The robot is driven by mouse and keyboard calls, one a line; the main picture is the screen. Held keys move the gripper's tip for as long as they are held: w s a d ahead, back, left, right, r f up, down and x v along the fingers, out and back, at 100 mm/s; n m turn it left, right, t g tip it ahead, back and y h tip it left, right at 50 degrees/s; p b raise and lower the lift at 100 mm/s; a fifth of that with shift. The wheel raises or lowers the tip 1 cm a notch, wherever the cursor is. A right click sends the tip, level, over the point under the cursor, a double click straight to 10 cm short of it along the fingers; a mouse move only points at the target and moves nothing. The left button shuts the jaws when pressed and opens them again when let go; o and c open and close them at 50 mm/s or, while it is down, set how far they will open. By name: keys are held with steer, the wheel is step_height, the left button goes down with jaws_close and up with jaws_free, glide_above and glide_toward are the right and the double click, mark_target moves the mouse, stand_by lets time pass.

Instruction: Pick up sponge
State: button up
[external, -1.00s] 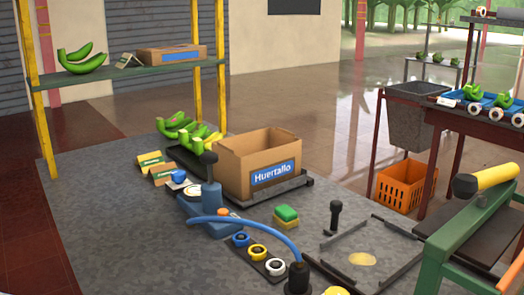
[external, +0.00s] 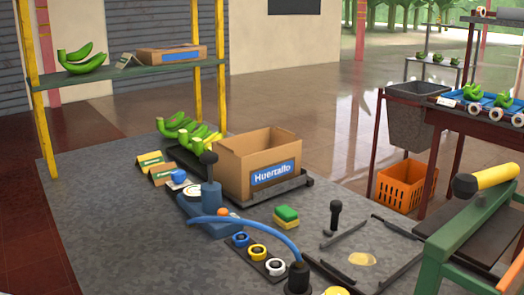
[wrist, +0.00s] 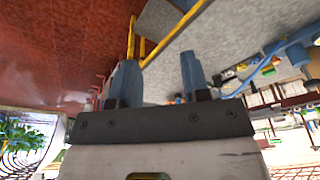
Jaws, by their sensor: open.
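The sponge (external: 286,217), green on top and yellow below, lies flat on the grey table in the external view, in front of the cardboard box. I cannot make it out for certain in the wrist view. My gripper (wrist: 160,72) shows in the wrist view with two blue fingers set apart and nothing between them. It is not seen in the external view, so its distance from the sponge cannot be told.
A cardboard box (external: 236,171) stands behind the sponge on a dark tray. A blue hose (external: 262,225) curves in front of it, beside tape rolls (external: 257,252). A black upright handle (external: 335,216) and flat frame stand right. Green bananas (external: 178,128) lie at the back left.

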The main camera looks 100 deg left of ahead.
steer(key=o, duration=1)
steer(key=shift+w+r, duration=0.1)
